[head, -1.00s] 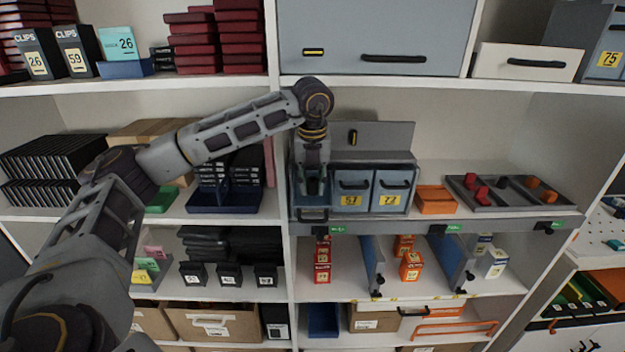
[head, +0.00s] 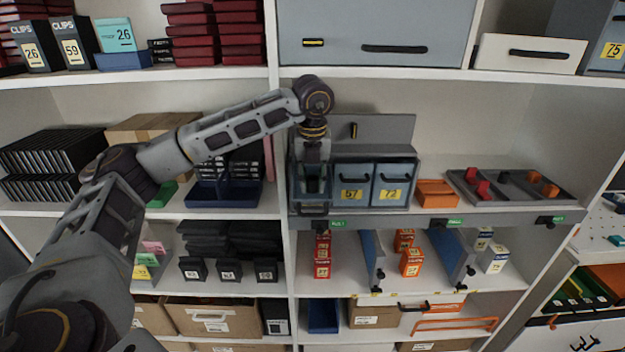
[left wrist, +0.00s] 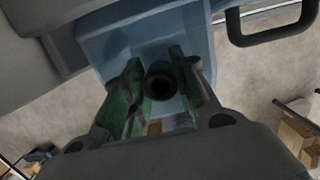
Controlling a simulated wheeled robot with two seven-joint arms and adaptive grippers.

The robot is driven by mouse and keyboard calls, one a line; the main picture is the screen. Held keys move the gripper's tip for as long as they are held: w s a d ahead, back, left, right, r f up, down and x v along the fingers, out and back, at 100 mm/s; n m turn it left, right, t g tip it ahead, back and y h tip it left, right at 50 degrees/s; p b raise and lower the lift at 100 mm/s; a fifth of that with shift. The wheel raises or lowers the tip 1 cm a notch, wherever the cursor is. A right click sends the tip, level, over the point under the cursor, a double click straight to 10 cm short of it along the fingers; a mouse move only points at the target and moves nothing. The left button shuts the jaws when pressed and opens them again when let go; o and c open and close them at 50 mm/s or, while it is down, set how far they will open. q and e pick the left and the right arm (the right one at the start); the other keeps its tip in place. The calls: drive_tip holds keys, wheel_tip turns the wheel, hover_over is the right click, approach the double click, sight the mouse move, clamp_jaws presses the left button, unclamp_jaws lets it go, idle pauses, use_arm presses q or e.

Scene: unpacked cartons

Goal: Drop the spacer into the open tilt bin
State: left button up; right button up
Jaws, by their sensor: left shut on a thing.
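My left gripper (head: 313,188) points down at the left end of the row of blue tilt bins on the middle right shelf. In the left wrist view its green-padded fingers (left wrist: 161,88) are closed on the spacer, a dark round piece with a hole (left wrist: 160,82). The open tilt bin (left wrist: 105,42) shows its light blue walls around and behind the fingers; in the head view its front (head: 311,210) is below the gripper. The spacer is over or within the bin's mouth; its exact depth is unclear. The gripper hides the spacer in the head view.
Two shut blue bins (head: 354,190) with yellow number labels stand just right of the open one. An orange box (head: 437,193) and a grey tray (head: 520,192) with red, dark and orange pieces lie further right. A navy tray (head: 222,197) is left of the upright.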

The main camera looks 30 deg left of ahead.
sight(313, 179)
use_arm(q)
drive_tip(key=o, duration=0.8)
drive_tip(key=shift+c, duration=0.2)
drive_tip(key=shift+r, duration=0.3)
drive_tip(key=shift+r+p, duration=0.35)
drive_tip(key=shift+p, duration=0.25)
drive_tip(key=shift+r, duration=0.25)
drive_tip(key=r, duration=0.1)
drive_tip(key=r+b, duration=0.1)
drive_tip(key=r, duration=0.3)
drive_tip(key=shift+s+d+r, duration=0.15)
drive_tip(key=shift+s+d, duration=0.1)
drive_tip(key=shift+s, duration=0.1)
drive_tip(key=shift+s+r+b, duration=0.1)
drive_tip(key=shift+r+b, duration=0.2)
drive_tip(key=shift+r, duration=0.5)
